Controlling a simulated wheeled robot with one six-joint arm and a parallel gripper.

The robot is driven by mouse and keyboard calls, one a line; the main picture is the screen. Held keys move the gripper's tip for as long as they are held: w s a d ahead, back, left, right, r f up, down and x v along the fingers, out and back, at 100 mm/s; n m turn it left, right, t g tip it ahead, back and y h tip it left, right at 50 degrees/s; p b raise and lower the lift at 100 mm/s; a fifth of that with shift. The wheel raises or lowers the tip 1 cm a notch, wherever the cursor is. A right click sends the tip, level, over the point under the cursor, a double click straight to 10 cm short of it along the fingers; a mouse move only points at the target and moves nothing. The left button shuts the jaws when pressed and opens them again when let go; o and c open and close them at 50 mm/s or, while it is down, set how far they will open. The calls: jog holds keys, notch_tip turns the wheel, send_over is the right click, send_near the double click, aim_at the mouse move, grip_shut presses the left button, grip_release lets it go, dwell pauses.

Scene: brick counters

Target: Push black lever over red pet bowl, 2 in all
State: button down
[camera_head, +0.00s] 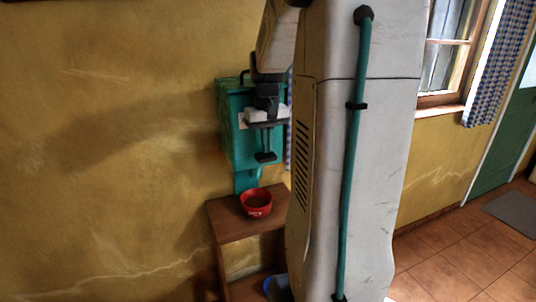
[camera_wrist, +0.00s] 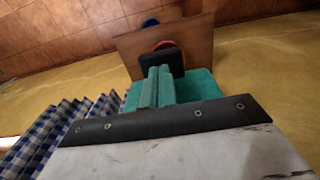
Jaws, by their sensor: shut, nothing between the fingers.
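The red pet bowl (camera_head: 256,209) stands on a wooden stand below a teal dispenser (camera_head: 236,140) on the wall. The black lever (camera_head: 265,158) juts from the dispenser above the bowl. My gripper (camera_head: 266,149) points down in front of the dispenser, its fingertips just above the lever. In the wrist view my gripper (camera_wrist: 158,71) is shut and empty, with the black lever (camera_wrist: 174,62) just beyond the fingertips. I cannot tell whether they touch. The lever hides much of the red bowl (camera_wrist: 166,45) there. The bowl's contents are unclear.
The wooden stand (camera_head: 232,228) is partly hidden by my arm. A blue object (camera_head: 272,287) sits on its lower shelf. A window (camera_head: 448,50) with a checked curtain (camera_head: 497,65) and a grey mat (camera_head: 512,212) are at the right. Tiled floor (camera_head: 450,270) is open there.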

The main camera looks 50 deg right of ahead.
aim_at(267, 155)
notch_tip(267, 155, up, 10)
dwell(0.3)
dwell(0.9)
jog(key=s+a+f+n, duration=0.2)
jog(key=s+a, duration=0.2)
jog(key=a, duration=0.6)
jog(key=s+a+f+n+t, duration=0.1)
jog(key=s+a, duration=0.4)
jog(key=a, duration=0.5)
jog(key=s+a+f+n, duration=0.3)
jog(key=s+a+f, duration=0.1)
jog(key=a, duration=0.6)
jog(key=shift+s+a+f, duration=0.25)
jog(key=shift+a+f, duration=0.1)
jog(key=shift+f, duration=0.3)
